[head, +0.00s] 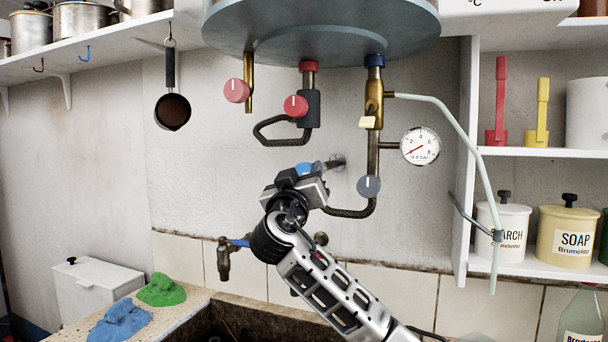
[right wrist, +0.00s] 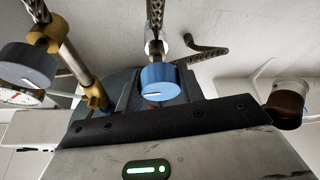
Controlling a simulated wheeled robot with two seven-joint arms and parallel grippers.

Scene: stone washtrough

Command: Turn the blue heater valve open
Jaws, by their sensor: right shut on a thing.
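The blue heater valve knob (head: 304,169) shows between the fingers of my right gripper (head: 306,177) in the head view, partly hidden by them. In the right wrist view the blue knob (right wrist: 161,84) faces the camera, with a short white mark on its face and a metal stem and braided hose behind it. My right gripper is shut on this knob. A grey-blue knob (head: 368,186) hangs just to the right on the pipe and also shows in the wrist view (right wrist: 27,66). My left gripper is not in view.
The heater tank (head: 320,30) is overhead, with red knobs (head: 295,106) and a gauge (head: 420,146) below it. A dark pan (head: 172,110) hangs at left. Shelves with jars (head: 569,235) stand at right. The stone trough with cloths (head: 160,290) lies below.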

